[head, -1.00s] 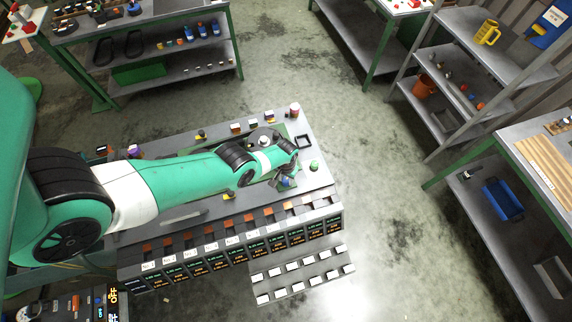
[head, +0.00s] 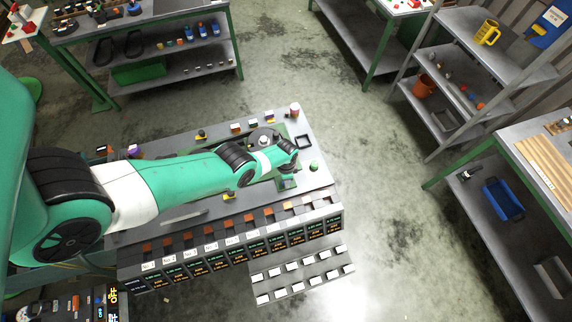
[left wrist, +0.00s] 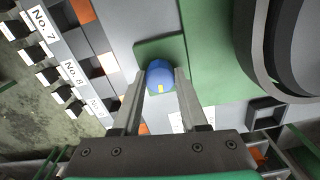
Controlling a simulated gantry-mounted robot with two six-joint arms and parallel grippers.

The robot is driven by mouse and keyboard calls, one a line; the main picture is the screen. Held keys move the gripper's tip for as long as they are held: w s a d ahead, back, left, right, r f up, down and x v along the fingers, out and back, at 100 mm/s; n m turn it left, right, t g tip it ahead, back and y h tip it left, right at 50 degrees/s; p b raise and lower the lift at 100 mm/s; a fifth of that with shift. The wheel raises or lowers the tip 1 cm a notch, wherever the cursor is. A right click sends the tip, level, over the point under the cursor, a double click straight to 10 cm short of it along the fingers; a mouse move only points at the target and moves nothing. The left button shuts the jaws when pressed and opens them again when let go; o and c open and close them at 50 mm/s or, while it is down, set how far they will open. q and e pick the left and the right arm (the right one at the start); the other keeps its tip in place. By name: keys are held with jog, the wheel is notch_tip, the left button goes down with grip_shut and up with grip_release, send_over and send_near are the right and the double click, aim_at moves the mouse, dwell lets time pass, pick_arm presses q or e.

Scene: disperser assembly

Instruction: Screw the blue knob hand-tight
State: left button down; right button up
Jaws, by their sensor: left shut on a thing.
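The blue knob (left wrist: 160,75) shows in the left wrist view, a round blue piece with a small yellow mark. It sits over a green square base (left wrist: 160,48) on the grey worktop. My left gripper (left wrist: 162,84) has its two fingers shut on the knob from both sides. In the head view my left gripper (head: 287,181) is at the right part of the workbench, and the knob there is hidden by the gripper and wrist. My right gripper is not in view.
A row of numbered bins (head: 225,242) runs along the bench front. A green knob (head: 314,166), a black square frame (head: 303,142) and a red-topped cylinder (head: 295,110) stand close to the wrist. A large dark round part (left wrist: 290,50) is beside the gripper.

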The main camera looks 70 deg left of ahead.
pick_arm(q)
jog(key=shift+m, duration=2)
jog(key=shift+c, duration=2.2)
grip_release()
